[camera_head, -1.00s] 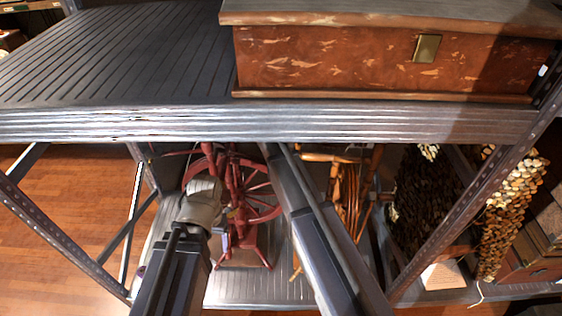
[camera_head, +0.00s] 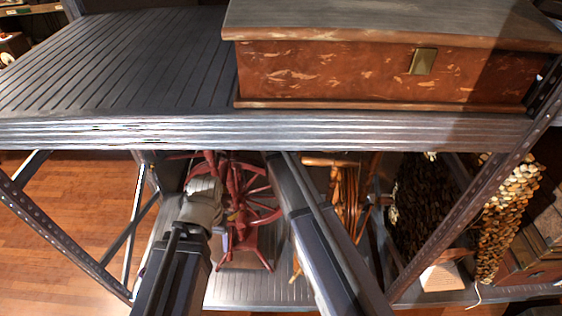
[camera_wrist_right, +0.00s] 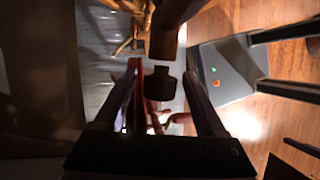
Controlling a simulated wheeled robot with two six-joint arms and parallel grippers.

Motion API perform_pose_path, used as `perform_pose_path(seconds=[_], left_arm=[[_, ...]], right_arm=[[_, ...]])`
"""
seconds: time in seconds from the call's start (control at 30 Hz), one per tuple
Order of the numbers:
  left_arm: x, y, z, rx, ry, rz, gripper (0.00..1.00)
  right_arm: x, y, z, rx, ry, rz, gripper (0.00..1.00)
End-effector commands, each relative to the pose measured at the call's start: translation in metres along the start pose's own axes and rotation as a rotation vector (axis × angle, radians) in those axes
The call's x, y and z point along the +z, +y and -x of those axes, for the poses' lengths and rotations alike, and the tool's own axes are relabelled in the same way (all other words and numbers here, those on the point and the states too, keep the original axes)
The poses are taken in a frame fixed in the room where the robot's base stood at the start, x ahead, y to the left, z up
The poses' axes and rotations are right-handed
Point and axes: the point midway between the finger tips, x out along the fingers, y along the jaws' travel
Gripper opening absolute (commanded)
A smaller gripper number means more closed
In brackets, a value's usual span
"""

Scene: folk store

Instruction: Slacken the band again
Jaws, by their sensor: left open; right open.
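A dark red spinning wheel (camera_head: 240,200) stands on the lower shelf, its top hidden by the upper shelf's edge. I cannot make out its band. My left gripper (camera_head: 229,224) is open beside the wheel's left side; its fingertips are small and partly hidden by my wrist. My right arm runs up past the wheel's right side, and its gripper is hidden in the head view. In the right wrist view my right gripper (camera_wrist_right: 163,78) is open, with a dark, knob-like piece (camera_wrist_right: 159,83) between its fingers. I cannot tell whether they touch it. Blurred red parts show below.
The upper metal shelf (camera_head: 110,65) carries a worn brown chest (camera_head: 370,75) and overhangs both arms. A lighter wooden spinning wheel or frame (camera_head: 345,195) stands right of the red one. Slanted metal posts (camera_head: 470,205) bound the sides. Strung shells or dried pieces (camera_head: 510,220) hang at the right.

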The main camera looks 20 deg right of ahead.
Motion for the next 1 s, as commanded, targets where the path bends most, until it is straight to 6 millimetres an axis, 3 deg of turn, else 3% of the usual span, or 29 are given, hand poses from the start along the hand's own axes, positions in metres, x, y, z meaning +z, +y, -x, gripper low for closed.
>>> perform_pose_path(seconds=[0.1, 0.37, 1.0], left_arm=[[0.001, -0.002, 0.022, 0.0, 0.0, 0.0, 0.73], [0.003, -0.005, 0.049, 0.0, 0.0, 0.0, 0.73], [0.003, -0.005, 0.05, 0.0, 0.0, 0.0, 0.73]], right_arm=[[0.002, 0.0, 0.023, 0.0, 0.0, 0.0, 0.73], [0.002, 0.0, 0.053, -0.001, 0.001, 0.0, 0.73], [-0.001, 0.0, 0.055, 0.005, 0.0, 0.005, 0.73]])
